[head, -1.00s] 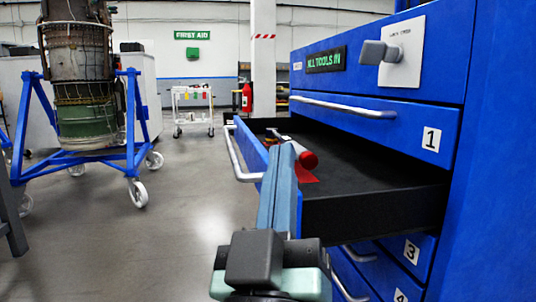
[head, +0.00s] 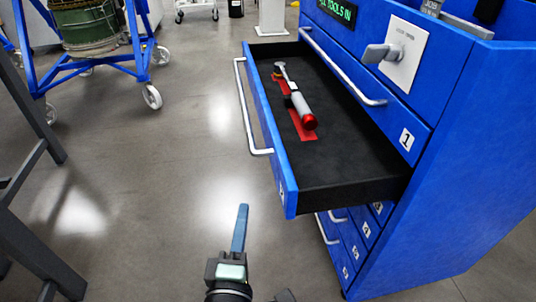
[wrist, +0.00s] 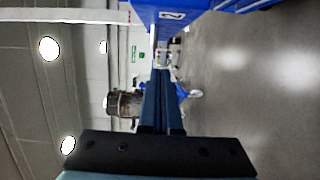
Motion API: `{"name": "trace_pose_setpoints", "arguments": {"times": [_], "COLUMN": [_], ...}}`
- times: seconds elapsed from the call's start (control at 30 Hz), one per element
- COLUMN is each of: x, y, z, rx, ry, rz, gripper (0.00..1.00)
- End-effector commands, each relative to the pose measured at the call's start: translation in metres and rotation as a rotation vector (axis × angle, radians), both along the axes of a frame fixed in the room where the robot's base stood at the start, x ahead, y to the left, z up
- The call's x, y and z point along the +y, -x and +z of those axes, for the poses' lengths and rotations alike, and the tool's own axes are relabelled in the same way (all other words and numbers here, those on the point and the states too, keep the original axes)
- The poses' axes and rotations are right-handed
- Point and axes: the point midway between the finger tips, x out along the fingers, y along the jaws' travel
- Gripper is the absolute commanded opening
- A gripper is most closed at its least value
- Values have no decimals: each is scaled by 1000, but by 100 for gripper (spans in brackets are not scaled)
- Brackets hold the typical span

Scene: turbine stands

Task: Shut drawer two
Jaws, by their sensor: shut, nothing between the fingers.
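Drawer two (head: 285,172) stands pulled out of the blue tool cabinet (head: 455,150), below the drawer marked 1. Its silver handle (head: 245,115) runs along the front. Inside lies a grey tool (head: 298,103) with a red end, over a red patch on the black bottom. My gripper (head: 242,209) is shut and empty, left of and nearer than the drawer's near front corner, apart from it in the picture. In the wrist view my shut fingers (wrist: 160,75) point ahead, and the blue drawer front (wrist: 165,30) with its label 2 shows at the top.
Lower drawers (head: 350,240) of the cabinet look shut. A latch handle (head: 385,53) sticks out above drawer one (head: 375,105). A blue wheeled turbine stand (head: 135,60) is at the back left, and a dark frame (head: 35,150) is at the left edge. The floor between is clear.

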Motion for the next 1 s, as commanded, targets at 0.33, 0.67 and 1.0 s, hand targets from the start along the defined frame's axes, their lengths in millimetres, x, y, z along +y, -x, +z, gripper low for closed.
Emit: {"name": "trace_pose_setpoints", "arguments": {"times": [0.33,0.67,1.0], "x": [2,2,-28], "y": [-29,-88,-107], "z": [-2,-3,-2], "rx": [5,4,9], "ry": [17,15,15], "rz": [3,2,1], "gripper": [0,0,0]}}
